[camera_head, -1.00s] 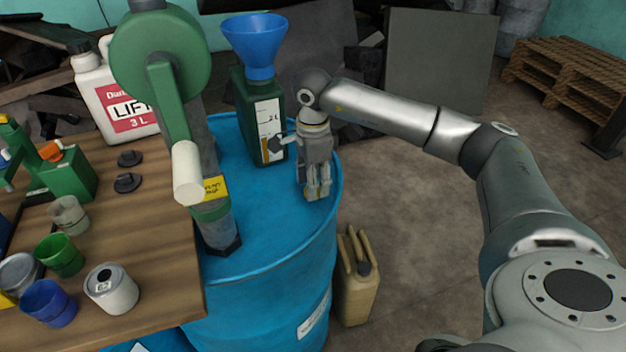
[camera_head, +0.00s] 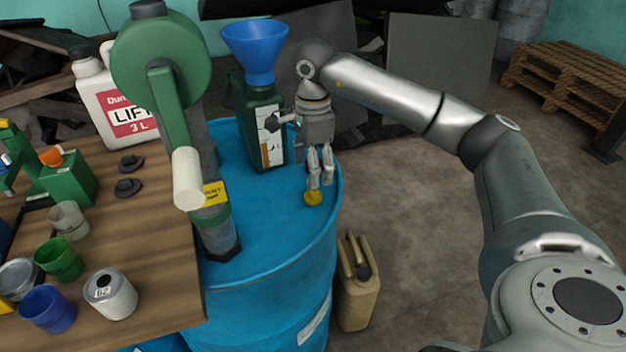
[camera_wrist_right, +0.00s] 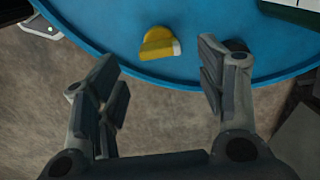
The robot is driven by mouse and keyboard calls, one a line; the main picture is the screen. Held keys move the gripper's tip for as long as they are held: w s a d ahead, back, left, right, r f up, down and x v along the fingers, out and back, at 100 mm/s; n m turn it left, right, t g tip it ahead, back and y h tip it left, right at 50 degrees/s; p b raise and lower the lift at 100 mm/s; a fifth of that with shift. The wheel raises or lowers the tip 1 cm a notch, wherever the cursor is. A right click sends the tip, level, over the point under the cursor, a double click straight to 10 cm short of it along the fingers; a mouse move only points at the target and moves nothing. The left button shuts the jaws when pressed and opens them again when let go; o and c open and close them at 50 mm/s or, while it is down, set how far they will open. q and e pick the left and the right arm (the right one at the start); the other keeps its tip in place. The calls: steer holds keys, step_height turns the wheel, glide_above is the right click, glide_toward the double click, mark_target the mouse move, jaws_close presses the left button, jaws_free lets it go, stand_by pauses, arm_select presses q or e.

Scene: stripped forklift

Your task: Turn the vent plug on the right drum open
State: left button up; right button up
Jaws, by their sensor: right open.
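The yellow vent plug (camera_head: 312,198) sits on the top of the blue drum (camera_head: 275,222), near its right rim. In the right wrist view the plug (camera_wrist_right: 157,44) shows as a yellow piece with a pale end. My right gripper (camera_head: 321,184) points down just above the plug, its fingers apart. In the right wrist view the open gripper (camera_wrist_right: 162,75) has nothing between its fingers, and the plug lies ahead of the fingertips. My left gripper is out of view.
A dark green canister (camera_head: 262,125) with a blue funnel (camera_head: 255,48) stands on the drum behind my gripper. A green hand pump (camera_head: 160,60) rises at left. The wooden bench (camera_head: 150,235) holds cups and cans. A tan jerrycan (camera_head: 357,290) stands on the floor.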

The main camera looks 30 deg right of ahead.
step_height(320, 180, up, 6)
stand_by(0.8)
